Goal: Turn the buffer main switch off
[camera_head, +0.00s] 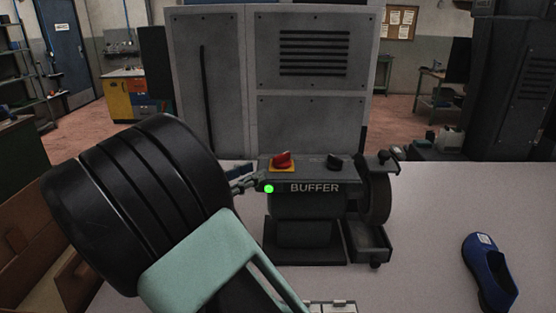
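The buffer (305,212) is a dark grey bench machine on the light worktop, with its name in white on the front. Its main switch (283,160) is a red rotary knob on a yellow plate, on top at the left. A green lamp (268,188) glows below it. My gripper (250,181) is at the left end of the buffer, a little left of and below the red knob. My own arm hides most of it, and its finger opening is too small to tell. Whether it touches the buffer is unclear.
A blue shoe (488,272) lies at the right. A tall grey cabinet (315,70) stands behind. The worktop between buffer and shoe is clear.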

